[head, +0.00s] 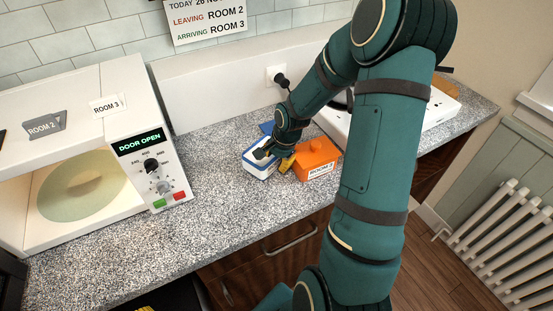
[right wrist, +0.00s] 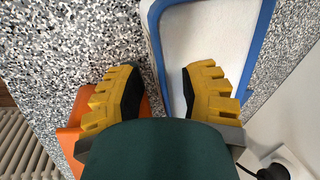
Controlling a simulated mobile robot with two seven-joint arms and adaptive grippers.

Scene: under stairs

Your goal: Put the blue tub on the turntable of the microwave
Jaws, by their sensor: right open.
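The blue tub (head: 259,167) is a small white container with a blue rim, on the speckled counter right of the microwave. My right gripper (head: 277,158) is open above it. In the right wrist view its yellow fingers (right wrist: 162,92) lie either side of the tub's blue edge (right wrist: 158,50), one over the white inner area; I cannot tell whether they touch it. The microwave (head: 162,150) stands open at the left, its display reading DOOR OPEN. Its round turntable (head: 82,188) is empty. A yellow bit at the head view's bottom edge seems to be my left gripper (head: 145,309).
An orange tub (head: 319,168) labelled ROOM 2 stands close beside the blue one, under the left finger in the right wrist view. A plug is in a wall socket (head: 275,74). Counter (head: 205,222) between microwave and tubs is clear.

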